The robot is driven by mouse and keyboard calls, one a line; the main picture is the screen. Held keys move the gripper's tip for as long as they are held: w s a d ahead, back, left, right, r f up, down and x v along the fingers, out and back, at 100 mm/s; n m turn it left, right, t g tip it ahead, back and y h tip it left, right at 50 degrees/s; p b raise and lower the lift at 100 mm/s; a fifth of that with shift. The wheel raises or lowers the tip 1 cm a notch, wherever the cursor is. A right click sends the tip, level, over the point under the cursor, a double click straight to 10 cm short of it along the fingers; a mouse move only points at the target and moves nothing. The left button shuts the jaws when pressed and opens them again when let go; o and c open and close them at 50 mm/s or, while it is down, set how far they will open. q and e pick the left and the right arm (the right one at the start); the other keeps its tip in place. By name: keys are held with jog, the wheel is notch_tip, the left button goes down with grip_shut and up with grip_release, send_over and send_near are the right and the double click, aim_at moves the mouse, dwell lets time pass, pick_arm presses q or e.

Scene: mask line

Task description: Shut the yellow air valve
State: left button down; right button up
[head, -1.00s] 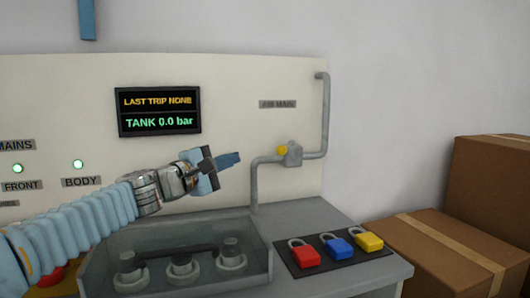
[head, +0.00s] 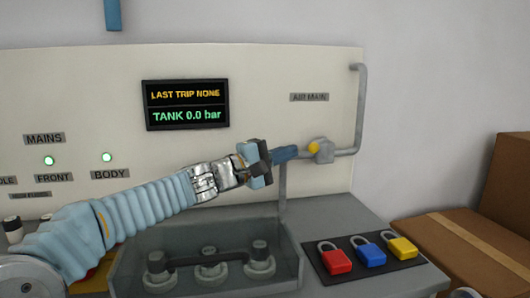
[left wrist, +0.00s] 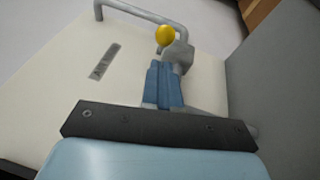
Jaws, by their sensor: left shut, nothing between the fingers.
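The yellow air valve's round knob (head: 314,148) sits at the left of its grey valve body (head: 323,151) on the grey pipe, below the AIR MAIN label (head: 309,97). My left gripper (head: 287,153) is shut and empty, its blue fingertips just left of the yellow knob. In the left wrist view the closed fingers (left wrist: 163,86) point toward the yellow knob (left wrist: 165,34), which shows just beyond their tips. I cannot tell whether they touch it. The fingers hide part of the pipe. My right gripper is not in view.
A TANK 0.0 bar display (head: 186,104) is on the panel. Below are a recessed grey tray (head: 150,240) with round fittings and a bar, and red (head: 335,260), blue (head: 369,253) and yellow (head: 401,248) padlocks on a dark mat. Cardboard boxes (head: 512,185) stand at right.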

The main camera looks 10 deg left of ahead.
pick_arm(q)
jog(key=shift+s+d+r, duration=0.1)
jog(key=shift+d+r, duration=0.05)
jog(key=shift+d, duration=0.75)
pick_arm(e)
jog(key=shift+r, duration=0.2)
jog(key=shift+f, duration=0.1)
